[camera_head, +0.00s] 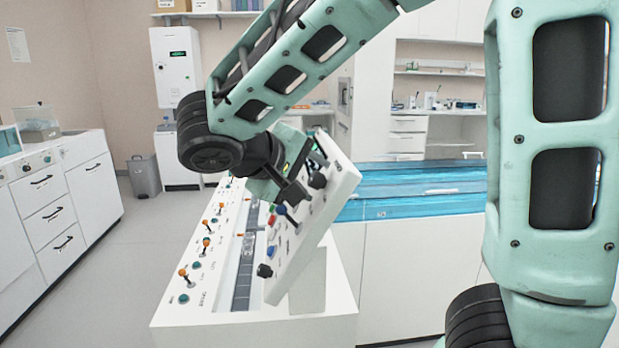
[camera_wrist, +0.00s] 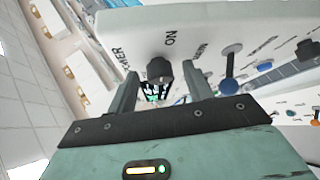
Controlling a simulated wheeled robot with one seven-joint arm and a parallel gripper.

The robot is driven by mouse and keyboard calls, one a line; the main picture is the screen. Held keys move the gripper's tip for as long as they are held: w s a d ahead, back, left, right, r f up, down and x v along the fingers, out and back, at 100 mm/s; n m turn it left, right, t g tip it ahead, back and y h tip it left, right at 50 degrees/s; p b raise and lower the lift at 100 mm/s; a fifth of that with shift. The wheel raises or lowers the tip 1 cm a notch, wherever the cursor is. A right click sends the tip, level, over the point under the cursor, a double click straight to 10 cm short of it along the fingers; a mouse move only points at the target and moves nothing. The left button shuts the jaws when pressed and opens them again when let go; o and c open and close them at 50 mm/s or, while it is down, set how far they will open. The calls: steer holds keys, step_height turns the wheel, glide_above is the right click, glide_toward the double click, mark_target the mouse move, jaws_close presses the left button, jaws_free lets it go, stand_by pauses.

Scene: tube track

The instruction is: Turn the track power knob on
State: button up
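The black power knob (camera_wrist: 160,72) sits on the white tilted control panel (camera_wrist: 120,25), with "POWER" and "ON" lettering by it, upside down in the wrist view. The knob also shows in the head view (camera_head: 318,181) near the panel's upper end. My gripper (camera_wrist: 161,79) is open. Its two dark fingers stand on either side of the knob, with a visible gap on each side. In the head view my gripper (camera_head: 305,175) is at the upper part of the panel, and my arm partly hides it.
A blue-topped lever (camera_wrist: 229,80) stands on the panel beside my right-hand finger. Another black knob (camera_head: 264,271) is at the panel's lower end. Orange-topped levers (camera_head: 206,243) line the white console left of the panel. A blue-topped bench (camera_head: 420,190) lies behind.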

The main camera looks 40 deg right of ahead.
steer(key=v, duration=1.7)
steer(key=shift+a, duration=0.2)
